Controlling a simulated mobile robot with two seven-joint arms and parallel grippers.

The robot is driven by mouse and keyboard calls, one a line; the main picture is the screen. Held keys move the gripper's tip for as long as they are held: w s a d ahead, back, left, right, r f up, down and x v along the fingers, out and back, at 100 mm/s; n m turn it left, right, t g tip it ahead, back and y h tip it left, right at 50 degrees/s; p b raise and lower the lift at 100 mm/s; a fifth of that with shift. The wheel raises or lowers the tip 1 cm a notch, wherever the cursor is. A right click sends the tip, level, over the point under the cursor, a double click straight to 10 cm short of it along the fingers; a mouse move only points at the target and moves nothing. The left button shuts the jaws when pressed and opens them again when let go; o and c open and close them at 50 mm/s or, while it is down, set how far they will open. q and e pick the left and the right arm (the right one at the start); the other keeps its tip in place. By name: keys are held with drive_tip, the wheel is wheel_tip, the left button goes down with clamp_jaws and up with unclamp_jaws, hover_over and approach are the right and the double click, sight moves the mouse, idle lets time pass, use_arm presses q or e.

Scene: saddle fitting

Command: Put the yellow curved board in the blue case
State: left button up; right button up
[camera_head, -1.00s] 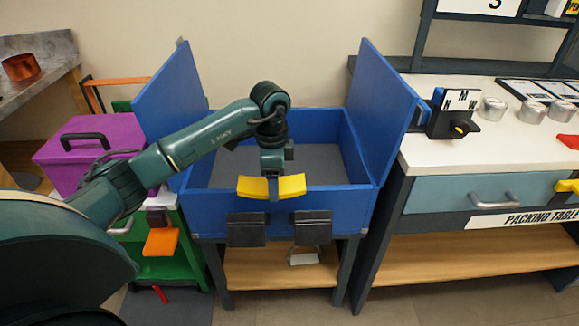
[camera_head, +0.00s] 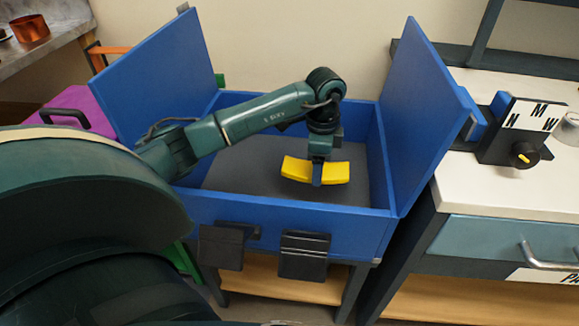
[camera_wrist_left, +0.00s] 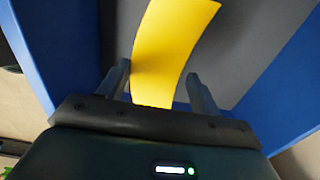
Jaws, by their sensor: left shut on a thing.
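The yellow curved board (camera_head: 298,170) is held by my left gripper (camera_head: 317,176) inside the outline of the open blue case (camera_head: 290,215), over its dark grey floor. In the left wrist view the board (camera_wrist_left: 168,50) runs up between the two fingers of my left gripper (camera_wrist_left: 160,88), with the blue walls (camera_wrist_left: 285,90) on either side. I cannot tell whether the board touches the case floor. My right gripper is not in view.
The case's two lids (camera_head: 165,65) stand open on the left and right. The packing table (camera_head: 490,185), with a black knobbed device (camera_head: 515,135), stands close on the right. A purple box (camera_head: 75,105) is on the left. The case floor is otherwise clear.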

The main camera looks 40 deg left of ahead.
use_arm(q)
wheel_tip(320, 180, down, 10)
drive_tip(key=b, duration=0.2)
drive_tip(key=shift+r+b, duration=0.1)
drive_tip(key=shift+b, duration=0.25)
drive_tip(key=shift+f, duration=0.3)
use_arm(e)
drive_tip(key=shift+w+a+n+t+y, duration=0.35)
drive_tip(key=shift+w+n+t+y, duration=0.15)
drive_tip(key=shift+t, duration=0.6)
use_arm(q)
drive_tip(key=o, duration=1.1)
drive_tip(key=shift+f, duration=0.1)
drive_tip(key=shift+c, duration=0.2)
wheel_tip(320, 180, up, 11)
drive_tip(key=p, duration=0.3)
drive_tip(key=shift+w+r, duration=0.1)
drive_tip(key=shift+r, duration=0.55)
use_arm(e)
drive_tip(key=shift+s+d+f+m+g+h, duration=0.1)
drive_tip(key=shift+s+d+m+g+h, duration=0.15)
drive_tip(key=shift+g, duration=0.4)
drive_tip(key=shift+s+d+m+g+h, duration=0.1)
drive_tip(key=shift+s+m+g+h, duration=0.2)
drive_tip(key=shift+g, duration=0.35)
